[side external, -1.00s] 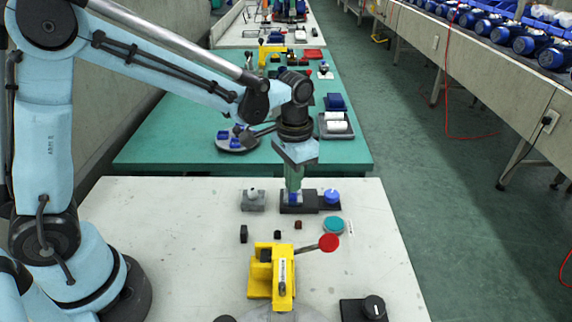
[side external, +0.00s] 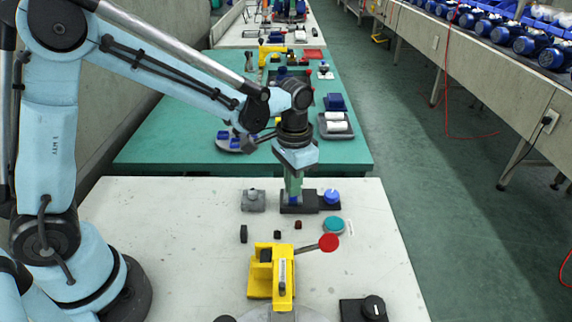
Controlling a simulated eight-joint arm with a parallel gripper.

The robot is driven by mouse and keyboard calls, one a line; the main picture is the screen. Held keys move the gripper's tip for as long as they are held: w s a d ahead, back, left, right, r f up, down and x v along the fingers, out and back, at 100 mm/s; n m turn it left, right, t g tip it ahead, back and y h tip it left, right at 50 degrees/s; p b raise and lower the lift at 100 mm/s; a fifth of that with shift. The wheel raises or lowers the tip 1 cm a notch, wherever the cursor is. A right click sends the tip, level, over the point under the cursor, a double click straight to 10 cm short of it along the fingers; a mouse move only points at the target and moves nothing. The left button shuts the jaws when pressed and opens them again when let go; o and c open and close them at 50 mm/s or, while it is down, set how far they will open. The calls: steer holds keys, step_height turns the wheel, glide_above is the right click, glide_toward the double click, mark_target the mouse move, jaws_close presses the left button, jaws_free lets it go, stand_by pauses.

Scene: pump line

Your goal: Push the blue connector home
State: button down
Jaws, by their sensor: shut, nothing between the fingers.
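The blue connector (side external: 294,200) sits upright at the black base block (side external: 311,209), with only a small part of it showing. My gripper (side external: 295,190) points straight down over it, fingers shut with nothing between them. The green fingertips appear to touch or nearly touch the connector's top; I cannot tell which. How deep the connector sits in its socket is hidden. A round blue knob (side external: 331,196) stands on the right part of the same black block.
A grey block (side external: 253,200) stands to the left. A teal disc (side external: 333,225) and small dark blocks (side external: 278,234) lie in front. A yellow clamp (side external: 271,270) with a red-knobbed lever stands nearer. A black dial box (side external: 364,309) is at front right. The table's right side is mostly clear.

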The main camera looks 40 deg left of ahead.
stand_by(0.4)
steer(key=shift+r, duration=3.5)
steer(key=s+a+r+n+t, duration=0.1)
steer(key=s+a+n+t, duration=0.2)
steer(key=s+a+t, duration=0.3)
steer(key=shift+s+a+r+t, duration=0.15)
steer(key=shift+s+r+t, duration=0.35)
steer(key=shift+s, duration=1.8)
